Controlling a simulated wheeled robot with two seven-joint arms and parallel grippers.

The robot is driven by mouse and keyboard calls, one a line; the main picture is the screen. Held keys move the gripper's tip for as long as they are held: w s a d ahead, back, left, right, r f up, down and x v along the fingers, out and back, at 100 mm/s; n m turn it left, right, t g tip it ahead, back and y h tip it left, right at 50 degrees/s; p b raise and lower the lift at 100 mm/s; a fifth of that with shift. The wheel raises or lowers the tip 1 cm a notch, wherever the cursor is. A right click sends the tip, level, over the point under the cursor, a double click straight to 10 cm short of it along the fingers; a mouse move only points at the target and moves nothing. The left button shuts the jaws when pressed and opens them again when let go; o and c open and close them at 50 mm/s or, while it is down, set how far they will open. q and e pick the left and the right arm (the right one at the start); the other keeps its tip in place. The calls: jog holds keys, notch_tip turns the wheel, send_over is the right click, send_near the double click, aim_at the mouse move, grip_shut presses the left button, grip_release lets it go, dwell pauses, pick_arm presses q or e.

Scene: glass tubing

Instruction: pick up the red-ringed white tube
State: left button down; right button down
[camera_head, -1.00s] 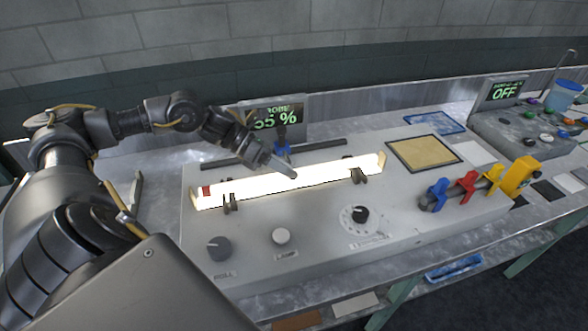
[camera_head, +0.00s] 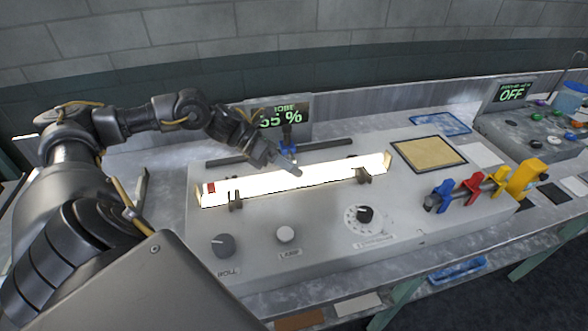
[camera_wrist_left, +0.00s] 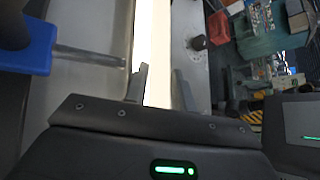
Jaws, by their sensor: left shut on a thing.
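The glowing white tube (camera_head: 330,172) lies nearly level along the grey bench panel, with a red ring (camera_head: 211,188) near its left end. It is at or just above two dark cradle supports (camera_head: 236,201); I cannot tell whether it still touches them. My left gripper (camera_head: 292,167) reaches down onto the tube near its middle, hiding a little of it. In the left wrist view the bright tube (camera_wrist_left: 156,50) passes between the two fingers of my left gripper (camera_wrist_left: 160,88), which is shut on it. My right gripper is not in view.
A blue-based post (camera_head: 288,148) stands just behind the tube, near my gripper. Coloured clamps (camera_head: 470,186) and a tan pad (camera_head: 428,154) are to the right. A display (camera_head: 285,115) stands behind.

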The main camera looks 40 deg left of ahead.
pick_arm(q)
jog(key=shift+r+b, duration=0.4)
jog(key=shift+r, duration=0.2)
jog(key=shift+a+r+b, duration=0.1)
jog(key=shift+r+b, duration=0.35)
jog(key=shift+r, duration=0.3)
jog(key=d+r, duration=1)
jog(key=d, duration=0.4)
jog(key=shift+d+b, duration=0.15)
jog(key=shift+b, duration=0.25)
